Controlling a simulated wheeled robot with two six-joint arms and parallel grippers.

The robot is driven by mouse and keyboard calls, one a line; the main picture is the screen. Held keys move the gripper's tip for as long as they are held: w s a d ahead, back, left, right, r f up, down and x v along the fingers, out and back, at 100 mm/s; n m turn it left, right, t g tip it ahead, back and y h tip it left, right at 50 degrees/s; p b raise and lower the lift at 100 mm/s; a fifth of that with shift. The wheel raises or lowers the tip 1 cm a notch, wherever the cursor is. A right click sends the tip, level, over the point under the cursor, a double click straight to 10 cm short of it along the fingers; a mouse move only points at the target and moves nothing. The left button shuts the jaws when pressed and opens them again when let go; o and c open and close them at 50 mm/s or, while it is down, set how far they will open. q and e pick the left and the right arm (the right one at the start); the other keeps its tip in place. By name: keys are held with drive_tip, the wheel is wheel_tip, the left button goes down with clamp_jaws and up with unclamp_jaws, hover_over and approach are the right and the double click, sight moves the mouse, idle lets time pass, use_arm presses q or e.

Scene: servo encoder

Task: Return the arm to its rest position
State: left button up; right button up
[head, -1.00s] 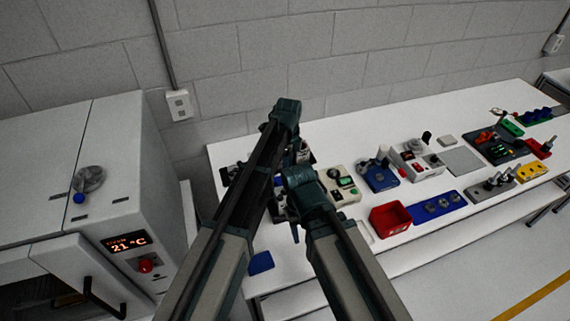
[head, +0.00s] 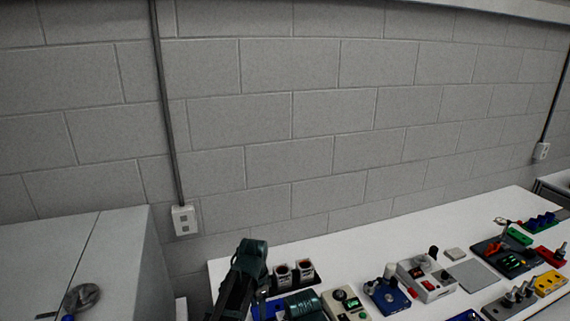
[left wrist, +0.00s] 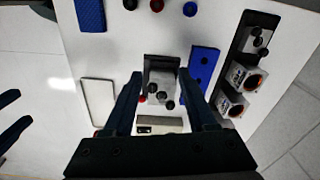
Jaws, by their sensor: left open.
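My left gripper (left wrist: 160,80) shows in the left wrist view with its two dark blue fingers spread apart. Between and below the fingers is a grey block with black knobs (left wrist: 160,92) on a dark base; I cannot tell whether the fingers touch it, but they are not closed on it. In the head view a dark green joint of my arm (head: 252,256) rises at the bottom; the left gripper itself is hidden there. Two dark blue fingertips, apparently my right gripper (left wrist: 12,116), show apart at the left edge of the left wrist view.
A white-rimmed tray (left wrist: 98,80) lies left. Control boxes (head: 425,279) crowd the white bench (head: 330,252). A grey cabinet (head: 125,260) stands left.

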use_arm(q)
drive_tip(key=s+a+n, duration=0.9)
drive_tip(key=s+n, duration=0.3)
drive_tip(key=s+d+f+m+b, duration=0.1)
drive_tip(key=d+f+b, duration=0.2)
drive_tip(key=s+d+f+m+b, duration=0.1)
drive_tip(key=s+d+f+b, duration=0.1)
drive_tip(key=d+f+b, duration=0.2)
drive_tip(key=s+d+f+m+y+b, duration=0.1)
drive_tip(key=s+d+f+b, duration=0.1)
drive_tip(key=d+f+b, duration=0.1)
drive_tip(key=shift+s+d+f+m+g, duration=0.15)
drive_tip(key=shift+f+m+g, duration=0.05)
drive_tip(key=shift+m+g, duration=0.1)
drive_tip(key=shift+s+d+f+b, duration=0.1)
drive_tip(key=shift+s+d+b, duration=0.15)
drive_tip(key=shift+d+b, duration=0.1)
use_arm(e)
wheel_tip(320, 180, down, 11)
drive_tip(key=shift+r, duration=0.2)
use_arm(q)
drive_tip(key=shift+a, duration=0.1)
